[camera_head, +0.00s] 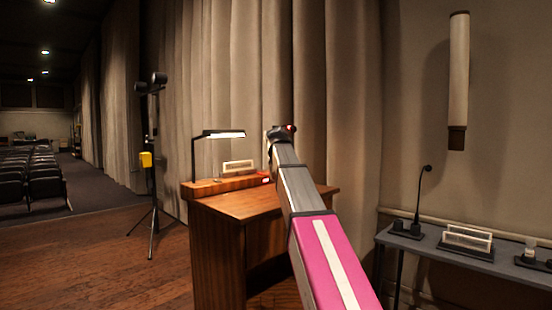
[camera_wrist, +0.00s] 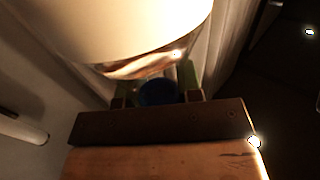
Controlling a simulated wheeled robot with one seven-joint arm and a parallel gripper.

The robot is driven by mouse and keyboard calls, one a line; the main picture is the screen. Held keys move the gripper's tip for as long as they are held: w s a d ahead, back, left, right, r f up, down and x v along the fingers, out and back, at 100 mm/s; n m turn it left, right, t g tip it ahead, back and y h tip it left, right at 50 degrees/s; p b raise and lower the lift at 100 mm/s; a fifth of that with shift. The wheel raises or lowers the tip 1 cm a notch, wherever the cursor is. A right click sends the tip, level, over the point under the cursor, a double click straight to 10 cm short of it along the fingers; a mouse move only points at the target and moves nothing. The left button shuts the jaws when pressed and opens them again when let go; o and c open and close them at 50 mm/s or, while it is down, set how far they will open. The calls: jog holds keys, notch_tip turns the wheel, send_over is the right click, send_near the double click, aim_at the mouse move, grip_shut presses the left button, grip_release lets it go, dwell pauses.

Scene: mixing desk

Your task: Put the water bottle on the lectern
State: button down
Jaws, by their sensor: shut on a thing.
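The wooden lectern (camera_head: 222,240) stands in the middle of the head view with its sloping top partly behind my arm. My gripper (camera_head: 281,134) is beyond the far end of my arm, above the back of the lectern. In the wrist view, which looks turned over, my gripper (camera_wrist: 156,88) is shut around the blue cap of the water bottle (camera_wrist: 118,28). The bottle's wide white body fills the top of that view. In the head view my arm hides most or all of the bottle. I cannot tell whether its base touches the lectern.
A lit desk lamp (camera_head: 222,134), a small framed plate (camera_head: 238,167) and a red item (camera_head: 266,179) are on the lectern's back ledge. A grey side table (camera_head: 450,253) with a microphone (camera_head: 423,195) stands at right. A tripod stand (camera_head: 152,205) is behind left. Curtains hang behind.

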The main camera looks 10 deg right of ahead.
jog(key=shift+f, duration=3)
jog(key=c, duration=0.8)
grip_release()
jog(key=shift+s+r, duration=0.1)
jog(key=shift+r, duration=0.05)
jog(key=s, duration=0.4)
jog(key=s+a, duration=0.1)
jog(key=s, duration=0.2)
jog(key=s+a, duration=0.1)
jog(key=s, duration=0.3)
jog(key=shift+s, duration=0.35)
